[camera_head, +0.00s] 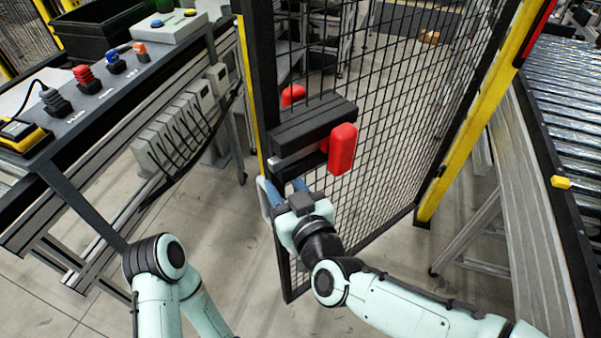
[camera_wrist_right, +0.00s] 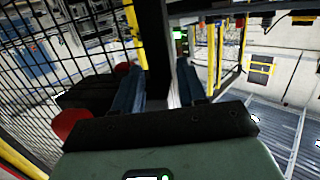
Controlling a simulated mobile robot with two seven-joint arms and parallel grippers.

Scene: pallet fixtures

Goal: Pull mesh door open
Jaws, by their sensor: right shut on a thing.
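The mesh door (camera_head: 385,130) is a black wire grid in a black frame. Its black edge post (camera_head: 262,90) is on the left, beside a yellow strip. A black latch box (camera_head: 312,122) with a red handle (camera_head: 342,149) is fixed near that edge. My right gripper (camera_head: 283,188) is just below the latch box, its blue fingers at the edge post. In the wrist view, the fingers (camera_wrist_right: 158,88) stand on either side of the dark post (camera_wrist_right: 155,40), shut on it. The lower door edge angles towards me at the left. My left gripper is out of view.
A workbench (camera_head: 100,120) with coloured buttons stands at the left. A yellow post (camera_head: 470,130) borders the door at the right, beside a roller conveyor (camera_head: 570,100). Grey floor (camera_head: 210,265) is clear between bench and door.

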